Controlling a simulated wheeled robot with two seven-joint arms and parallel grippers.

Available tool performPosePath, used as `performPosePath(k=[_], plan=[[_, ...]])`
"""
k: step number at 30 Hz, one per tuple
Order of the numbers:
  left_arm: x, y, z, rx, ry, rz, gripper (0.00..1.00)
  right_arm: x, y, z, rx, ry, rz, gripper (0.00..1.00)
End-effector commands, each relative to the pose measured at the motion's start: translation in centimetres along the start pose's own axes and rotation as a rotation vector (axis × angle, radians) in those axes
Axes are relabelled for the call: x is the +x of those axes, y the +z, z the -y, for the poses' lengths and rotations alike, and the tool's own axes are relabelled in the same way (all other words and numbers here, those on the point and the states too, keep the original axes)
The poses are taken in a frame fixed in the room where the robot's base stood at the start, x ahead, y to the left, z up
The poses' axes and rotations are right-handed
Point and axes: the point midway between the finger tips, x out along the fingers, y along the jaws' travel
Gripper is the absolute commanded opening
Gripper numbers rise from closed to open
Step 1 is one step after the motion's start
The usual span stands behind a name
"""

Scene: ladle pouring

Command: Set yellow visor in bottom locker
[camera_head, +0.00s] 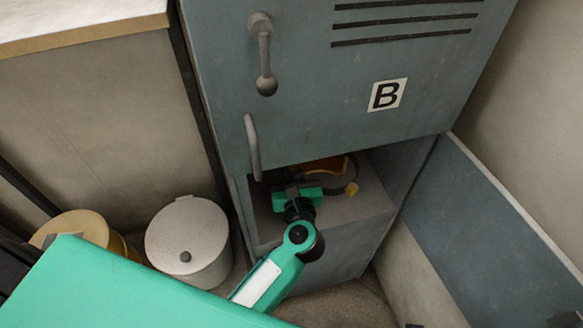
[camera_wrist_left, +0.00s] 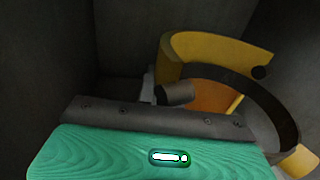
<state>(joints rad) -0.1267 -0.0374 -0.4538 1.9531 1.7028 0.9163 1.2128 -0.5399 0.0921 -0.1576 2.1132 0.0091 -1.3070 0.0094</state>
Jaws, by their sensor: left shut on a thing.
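The yellow visor (camera_wrist_left: 190,48), with a dark curved headband, is inside the open bottom locker (camera_head: 362,208). In the head view the visor (camera_head: 352,188) shows partly, behind my left gripper and under the upper door's edge. My left gripper (camera_head: 305,188) reaches into the locker and is shut on the visor. In the left wrist view the visor lies beyond the gripper's grey front bar, to the right; the grip point is largely hidden. Whether the visor touches the locker floor is unclear. My right gripper is not in view.
The bottom locker's door (camera_head: 505,225) stands open at the right. The upper locker door (camera_head: 300,100), labelled B, is closed and has protruding handles. A grey lidded canister (camera_head: 187,235) and a yellowish round container (camera_head: 80,227) stand left of the locker.

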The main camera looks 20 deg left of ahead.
Motion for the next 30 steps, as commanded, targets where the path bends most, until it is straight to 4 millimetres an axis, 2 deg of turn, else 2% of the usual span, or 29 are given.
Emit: performPosePath(k=[5, 6, 9, 21, 25, 30], plan=[[0.0, -0.3, 0.0, -0.001, 0.000, 0.001, 0.00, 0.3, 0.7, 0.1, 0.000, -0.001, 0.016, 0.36], [0.0, -0.2, 0.0, 0.000, 0.000, 0.000, 0.13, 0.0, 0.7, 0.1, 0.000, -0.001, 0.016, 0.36], [0.0, -0.2, 0.0, 0.000, 0.000, 0.000, 0.29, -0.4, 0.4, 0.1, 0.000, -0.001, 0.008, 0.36], [-0.2, 0.1, 0.0, 0.000, 0.000, -0.001, 0.29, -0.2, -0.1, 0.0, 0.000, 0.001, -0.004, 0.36], [-2.3, -0.2, 0.0, -0.001, 0.000, -0.004, 0.29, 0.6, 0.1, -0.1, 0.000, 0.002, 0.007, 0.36], [-5.9, -0.2, 0.0, -0.002, -0.001, -0.005, 0.29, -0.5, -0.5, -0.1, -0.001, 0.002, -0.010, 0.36]])
